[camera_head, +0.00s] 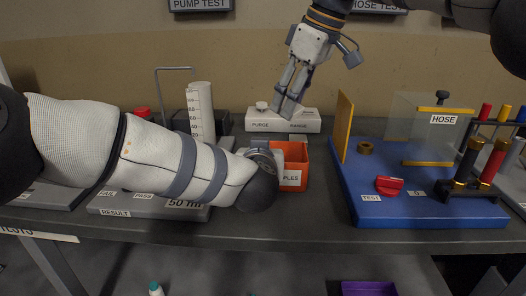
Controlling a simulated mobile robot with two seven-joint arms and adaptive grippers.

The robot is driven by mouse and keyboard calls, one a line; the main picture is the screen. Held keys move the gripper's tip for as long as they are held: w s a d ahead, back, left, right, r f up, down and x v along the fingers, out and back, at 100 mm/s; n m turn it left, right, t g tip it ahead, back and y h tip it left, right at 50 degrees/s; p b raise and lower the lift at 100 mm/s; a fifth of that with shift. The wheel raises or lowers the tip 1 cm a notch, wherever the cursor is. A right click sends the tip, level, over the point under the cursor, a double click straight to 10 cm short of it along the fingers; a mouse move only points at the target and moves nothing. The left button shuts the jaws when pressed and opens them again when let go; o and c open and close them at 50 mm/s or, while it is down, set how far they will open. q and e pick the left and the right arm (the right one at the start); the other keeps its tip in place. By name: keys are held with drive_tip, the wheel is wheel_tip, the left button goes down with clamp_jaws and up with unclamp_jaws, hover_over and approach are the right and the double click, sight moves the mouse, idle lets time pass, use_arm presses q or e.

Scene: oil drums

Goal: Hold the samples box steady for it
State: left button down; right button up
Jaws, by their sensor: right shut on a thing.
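The orange samples box (293,178), with a label ending in "PLES", stands on the grey bench near the middle. My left arm reaches across from the left. The visible part of my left gripper (263,157) is at the box's left side; its fingers are mostly hidden, so I cannot tell whether it grips the wall. My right gripper (287,107) comes down from the top and is shut at the white box (263,122) labelled PURGE and RANGE. Its fingertips are above the RANGE side, apparently around a small part there that they hide.
A blue test board (430,208) with a yellow panel (345,126), a red part (389,185) and a clear HOSE cover (427,120) fills the right. A measuring cylinder (200,112) stands at the left behind my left arm. Bare bench shows between samples box and board.

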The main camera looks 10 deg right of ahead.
wheel_tip(320, 180, down, 9)
drive_tip(key=o, duration=0.9)
drive_tip(key=shift+r, duration=0.15)
idle(0.4)
drive_tip(key=v, duration=1.2)
use_arm(q)
drive_tip(key=c, duration=1.7)
unclamp_jaws()
